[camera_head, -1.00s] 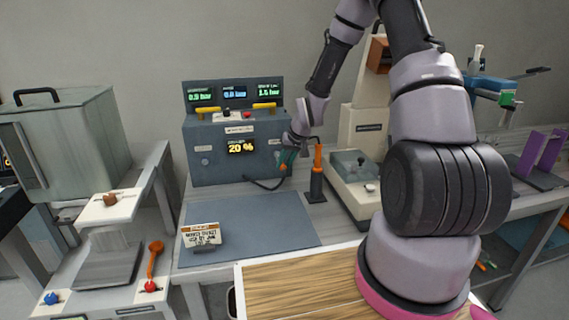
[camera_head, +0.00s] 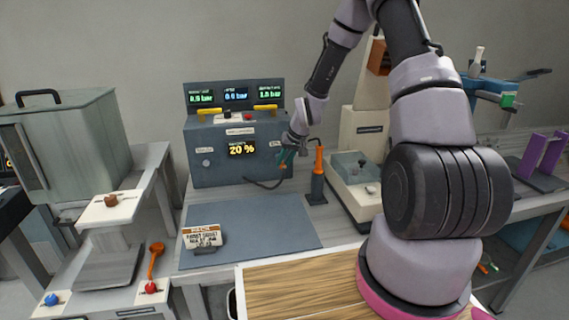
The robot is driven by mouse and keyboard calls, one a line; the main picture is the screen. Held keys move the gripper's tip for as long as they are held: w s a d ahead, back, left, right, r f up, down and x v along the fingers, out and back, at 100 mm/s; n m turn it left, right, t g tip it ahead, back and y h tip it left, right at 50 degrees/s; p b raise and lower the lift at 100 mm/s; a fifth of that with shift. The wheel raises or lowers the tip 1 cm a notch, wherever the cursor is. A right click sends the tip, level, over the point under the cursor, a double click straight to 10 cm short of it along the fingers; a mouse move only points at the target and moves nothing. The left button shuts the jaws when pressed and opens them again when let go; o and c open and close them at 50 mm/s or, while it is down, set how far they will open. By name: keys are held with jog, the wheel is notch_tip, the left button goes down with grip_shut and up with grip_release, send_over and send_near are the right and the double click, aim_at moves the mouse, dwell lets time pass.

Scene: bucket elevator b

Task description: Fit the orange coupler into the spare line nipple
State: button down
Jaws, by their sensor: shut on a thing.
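My gripper (camera_head: 285,158), with dark green fingers, is at the front right of the grey control box (camera_head: 220,160). It is shut on the orange coupler (camera_head: 282,164), of which only a small orange spot shows. A black hose (camera_head: 262,184) runs from the coupler leftwards along the bench, close to the box. The spare line nipple cannot be made out; the gripper and wrist cover the right part of the box front. I cannot tell whether the coupler touches a nipple.
An orange-topped dark post (camera_head: 318,180) stands just right of my gripper. A beige machine (camera_head: 357,185) is further right. A blue-grey mat (camera_head: 255,225) lies in front, mostly clear, with a small sign (camera_head: 202,237) on it. The box reads 20 %.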

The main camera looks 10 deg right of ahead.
jog(key=shift+w, duration=0.4)
jog(key=c, duration=0.7)
grip_release()
jog(key=v, duration=1)
jog(key=shift+s+r, duration=0.1)
jog(key=shift+r, duration=0.3)
jog(key=s+d+r+m+t+h, duration=0.1)
jog(key=s+r, duration=0.5)
jog(key=r, duration=0.3)
jog(key=s+d+r+h, duration=0.1)
jog(key=s+d+r, duration=0.1)
jog(key=s+r, duration=0.55)
jog(key=s+r+m, duration=0.1)
jog(key=s+r, duration=0.2)
jog(key=s, duration=0.2)
jog(key=s+r+t+y, duration=0.1)
jog(key=s+r, duration=0.3)
jog(key=s, duration=0.1)
jog(key=s+r+m, duration=0.1)
jog(key=s+r, duration=0.3)
jog(key=s, duration=0.1)
jog(key=shift+s+a+m, duration=0.1)
jog(key=shift+s+m, duration=0.15)
jog(key=shift+m, duration=0.05)
